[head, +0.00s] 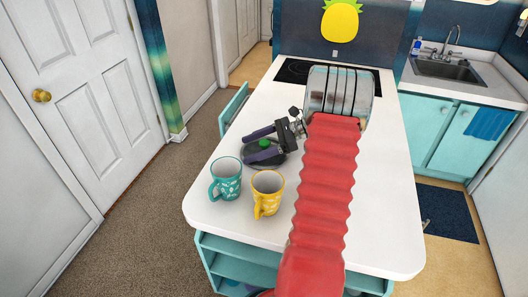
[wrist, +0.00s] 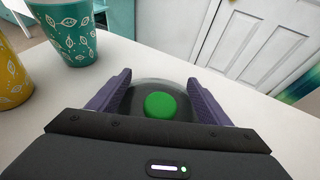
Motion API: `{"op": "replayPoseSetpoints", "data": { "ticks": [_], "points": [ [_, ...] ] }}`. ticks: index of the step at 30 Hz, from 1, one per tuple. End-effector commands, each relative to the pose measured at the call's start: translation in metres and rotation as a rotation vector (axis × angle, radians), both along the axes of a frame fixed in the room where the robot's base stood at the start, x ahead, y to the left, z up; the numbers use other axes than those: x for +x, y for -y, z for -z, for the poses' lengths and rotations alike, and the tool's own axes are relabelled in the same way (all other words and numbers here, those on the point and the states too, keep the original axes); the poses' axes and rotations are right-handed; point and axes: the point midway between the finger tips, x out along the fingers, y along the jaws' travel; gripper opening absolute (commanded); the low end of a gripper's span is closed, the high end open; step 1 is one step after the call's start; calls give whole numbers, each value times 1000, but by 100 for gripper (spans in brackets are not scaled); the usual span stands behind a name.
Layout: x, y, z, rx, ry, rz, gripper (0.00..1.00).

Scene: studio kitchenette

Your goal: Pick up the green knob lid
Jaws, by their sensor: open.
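The lid has a round green knob (head: 265,143) on a dark, partly see-through disc (head: 274,161). It lies on the white counter in the head view, partly hidden by my gripper. My gripper (head: 247,146) is open, with its purple fingers on either side of the green knob. In the wrist view the green knob (wrist: 160,106) shows between the two fingers of my gripper (wrist: 160,98), with a gap on each side. The lid's disc (wrist: 150,88) shows around the knob. Its near part is hidden by the gripper body.
A teal mug (head: 227,178) and a yellow mug (head: 267,193) stand on the counter (head: 377,220) just in front of the lid. In the wrist view the teal mug (wrist: 70,35) and yellow mug (wrist: 10,75) are at left. A black cooktop (head: 300,70) lies at the back.

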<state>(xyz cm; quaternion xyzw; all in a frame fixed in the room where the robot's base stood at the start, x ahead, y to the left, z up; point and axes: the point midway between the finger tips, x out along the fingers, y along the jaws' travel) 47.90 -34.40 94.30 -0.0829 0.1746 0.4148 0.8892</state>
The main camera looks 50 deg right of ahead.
Motion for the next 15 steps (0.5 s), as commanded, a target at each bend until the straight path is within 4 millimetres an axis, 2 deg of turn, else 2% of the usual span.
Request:
{"op": "replayPoseSetpoints", "data": {
  "ticks": [2,15],
  "points": [
    [-1,0,5,-3,-9,2,56],
    [-3,0,8,0,-14,2,25]
  ]
}}
